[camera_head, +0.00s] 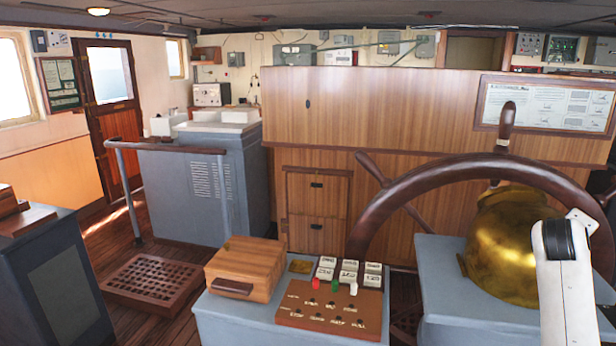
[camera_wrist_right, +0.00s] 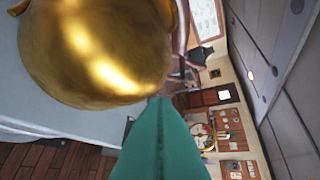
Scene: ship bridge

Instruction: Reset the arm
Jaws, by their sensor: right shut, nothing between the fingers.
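My right arm (camera_head: 566,285), white with a black joint, rises at the right edge of the head view, in front of the brass dome (camera_head: 505,245). In the right wrist view, my right gripper (camera_wrist_right: 157,106) appears as a green tapered shape from the bottom edge, shut with nothing held. The brass dome (camera_wrist_right: 95,45) fills the upper left of that view, close to the fingertips. I cannot tell whether they touch. My left arm and gripper are not in view.
The wooden steering wheel (camera_head: 440,180) arches beside the dome. A control panel (camera_head: 335,308) with buttons and a wooden box (camera_head: 245,268) sit on the grey console. Wooden cabinets (camera_head: 375,110) stand behind. A floor grating (camera_head: 153,280) lies at left.

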